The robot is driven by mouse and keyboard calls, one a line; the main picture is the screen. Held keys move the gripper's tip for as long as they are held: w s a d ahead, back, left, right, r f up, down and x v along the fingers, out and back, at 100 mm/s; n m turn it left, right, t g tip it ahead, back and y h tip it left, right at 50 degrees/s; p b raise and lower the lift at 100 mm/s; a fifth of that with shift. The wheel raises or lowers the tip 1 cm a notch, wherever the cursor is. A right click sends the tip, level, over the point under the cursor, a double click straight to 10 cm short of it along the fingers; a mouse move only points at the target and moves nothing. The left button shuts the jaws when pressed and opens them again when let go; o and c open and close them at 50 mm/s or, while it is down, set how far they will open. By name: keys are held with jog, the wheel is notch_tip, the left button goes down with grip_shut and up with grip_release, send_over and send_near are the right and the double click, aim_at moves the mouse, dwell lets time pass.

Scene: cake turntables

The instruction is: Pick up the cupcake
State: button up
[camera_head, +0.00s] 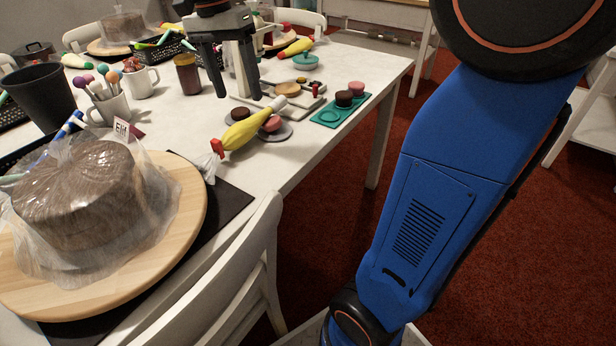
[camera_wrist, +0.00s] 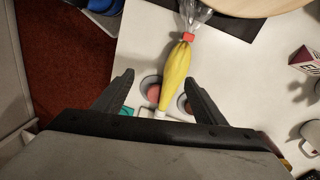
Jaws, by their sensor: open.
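Several small round cakes that could be the cupcake sit on the white table. In the head view, a pink one (camera_head: 272,124) and a dark brown one (camera_head: 240,113) are on small grey plates beside a yellow piping bag (camera_head: 243,132). Another dark one (camera_head: 344,98) and a pink one (camera_head: 356,88) are on a teal tray (camera_head: 329,117). My gripper (camera_head: 239,97) is open and empty above the table. In the wrist view, the pink cake (camera_wrist: 153,93) and piping bag (camera_wrist: 176,72) show between my open fingers (camera_wrist: 158,80); the dark one (camera_wrist: 187,104) is partly hidden by the right finger.
A plastic-covered cake (camera_head: 75,190) on a wooden turntable (camera_head: 188,205) fills the near left. A black cup (camera_head: 40,90), white mugs and a brown jar (camera_head: 187,75) stand at the back left. A white chair (camera_head: 235,262) is against the table's near edge.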

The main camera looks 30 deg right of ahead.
jog(key=s+d+f+n+t, duration=0.3)
jog(key=s+f+n, duration=0.2)
jog(key=s+f, duration=0.3)
jog(key=s+d+f+n+t+y, duration=0.1)
jog(key=s+d+f+n+t, duration=0.1)
jog(key=s+f+n, duration=0.4)
jog(key=s+d+f, duration=0.1)
jog(key=s+f, duration=0.2)
jog(key=s, duration=0.3)
jog(key=shift+s+t, duration=0.4)
jog(key=shift+d, duration=0.1)
notch_tip(320, 180, up, 21)
jog(key=m+g, duration=0.5)
jog(key=m, duration=1.5)
send_over(345, 93)
jog(key=f, duration=1.1)
jog(key=shift+a, duration=0.2)
jog(key=shift+d+f, duration=0.2)
jog(key=shift+f, duration=2.45)
jog(key=c, duration=1.1)
